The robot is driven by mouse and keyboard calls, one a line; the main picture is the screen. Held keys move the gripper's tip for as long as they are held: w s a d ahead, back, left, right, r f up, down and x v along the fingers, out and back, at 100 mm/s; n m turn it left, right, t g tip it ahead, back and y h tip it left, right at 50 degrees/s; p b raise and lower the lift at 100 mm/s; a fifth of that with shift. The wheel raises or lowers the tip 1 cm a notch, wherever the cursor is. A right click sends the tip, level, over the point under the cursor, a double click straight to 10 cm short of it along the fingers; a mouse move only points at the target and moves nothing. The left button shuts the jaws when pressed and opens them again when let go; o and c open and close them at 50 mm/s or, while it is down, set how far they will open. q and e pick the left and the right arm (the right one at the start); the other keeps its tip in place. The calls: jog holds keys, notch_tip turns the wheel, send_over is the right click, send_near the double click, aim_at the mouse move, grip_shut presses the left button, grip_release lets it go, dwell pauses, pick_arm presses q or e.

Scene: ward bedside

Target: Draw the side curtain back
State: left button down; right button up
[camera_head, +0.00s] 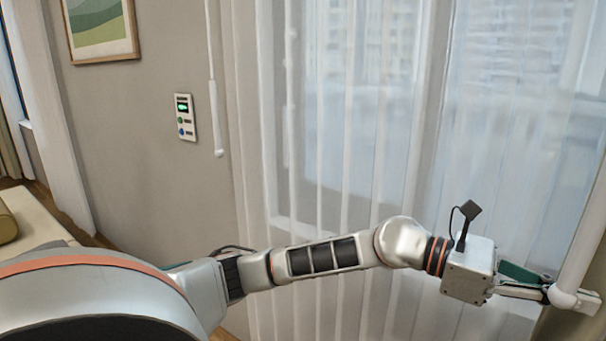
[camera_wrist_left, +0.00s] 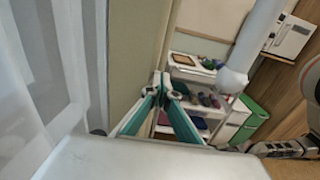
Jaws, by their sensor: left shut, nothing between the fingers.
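The sheer white side curtain (camera_head: 350,130) hangs across the window, from the wall edge to the right side of the head view. It also shows in the left wrist view (camera_wrist_left: 40,70). A white wand (camera_head: 583,235) with a rounded end hangs at the right; it shows in the left wrist view too (camera_wrist_left: 255,40). My left gripper (camera_head: 545,290) is shut and empty beside the wand's lower end. In the left wrist view its fingertips (camera_wrist_left: 163,88) meet left of the wand's knob, apart from it. A metal jointed part at that view's lower right may be my right gripper (camera_wrist_left: 285,148).
A second white wand (camera_head: 212,80) hangs at the curtain's left edge, near a wall panel (camera_head: 185,117). A framed picture (camera_head: 101,28) hangs upper left. In the left wrist view, a white shelf (camera_wrist_left: 195,75) with small items and a green bin (camera_wrist_left: 248,120) stand beyond the gripper.

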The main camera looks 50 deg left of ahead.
pick_arm(q)
jog(key=p+x, duration=0.2)
jog(key=x, duration=2.2)
jog(key=shift+d, duration=0.2)
jog(key=shift+w, duration=0.1)
jog(key=shift+a, duration=0.1)
